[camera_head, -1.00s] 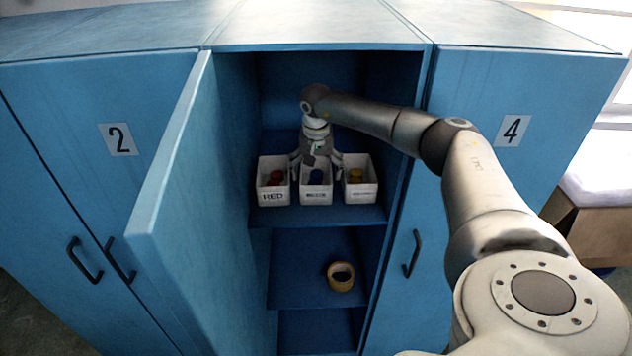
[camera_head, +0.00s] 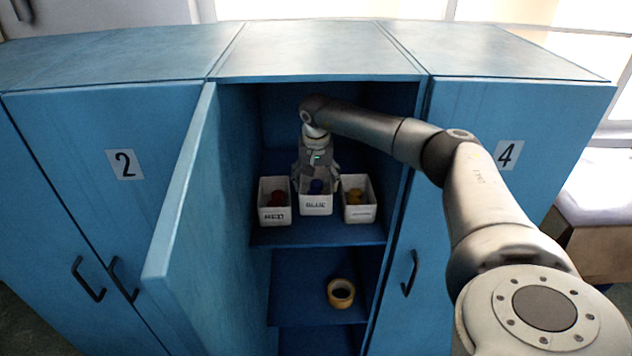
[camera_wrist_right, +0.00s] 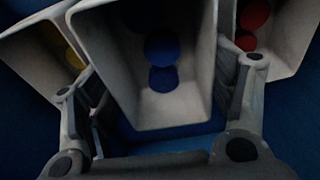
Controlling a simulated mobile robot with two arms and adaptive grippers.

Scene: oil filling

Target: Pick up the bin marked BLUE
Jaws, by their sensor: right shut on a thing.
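The bin marked BLUE (camera_head: 316,204) is a white open box with blue things in it, in the middle of three bins in the open cupboard. My right gripper (camera_head: 316,186) reaches down from above and is shut on this bin, which seems slightly raised against its neighbours. In the right wrist view the bin (camera_wrist_right: 150,105) stands between the two fingers of the right gripper (camera_wrist_right: 160,110), with round blue things (camera_wrist_right: 163,60) inside. My left gripper is not in view.
The RED bin (camera_head: 274,216) stands close on the left, and a bin with yellow things (camera_head: 359,212) close on the right. The open cupboard door (camera_head: 180,220) stands at the left.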

